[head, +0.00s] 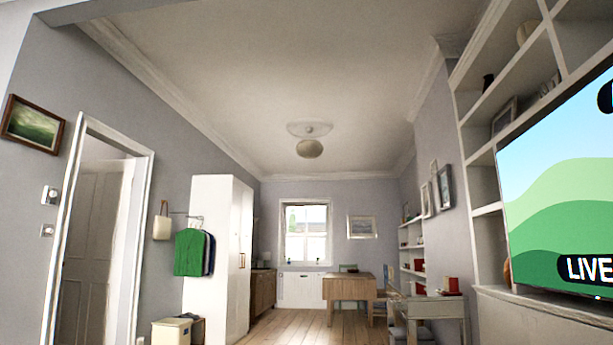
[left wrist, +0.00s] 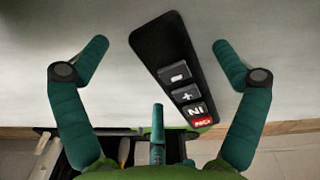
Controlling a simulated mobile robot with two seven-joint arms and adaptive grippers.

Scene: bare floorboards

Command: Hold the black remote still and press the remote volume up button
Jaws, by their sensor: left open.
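In the left wrist view, the black remote (left wrist: 158,44) lies at a slant on a pale surface. Its button face shows a minus button (left wrist: 175,74), a plus button (left wrist: 187,95), a button with white lettering (left wrist: 195,112) and a red button (left wrist: 203,123) at the near end. My left gripper (left wrist: 161,44) is open, with one teal finger to each side of the remote and visible gaps between. A teal middle finger (left wrist: 157,130) stands left of the remote's near end. The head view shows neither the remote nor my grippers.
The pale surface ends at an edge near the bottom of the wrist view, with floor (left wrist: 292,150) beyond. The head view shows a room with a wooden table (head: 348,287), a white cabinet (head: 213,255), shelves and a large lit screen (head: 562,185) at right. Floorboards (head: 305,328) are clear mid-room.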

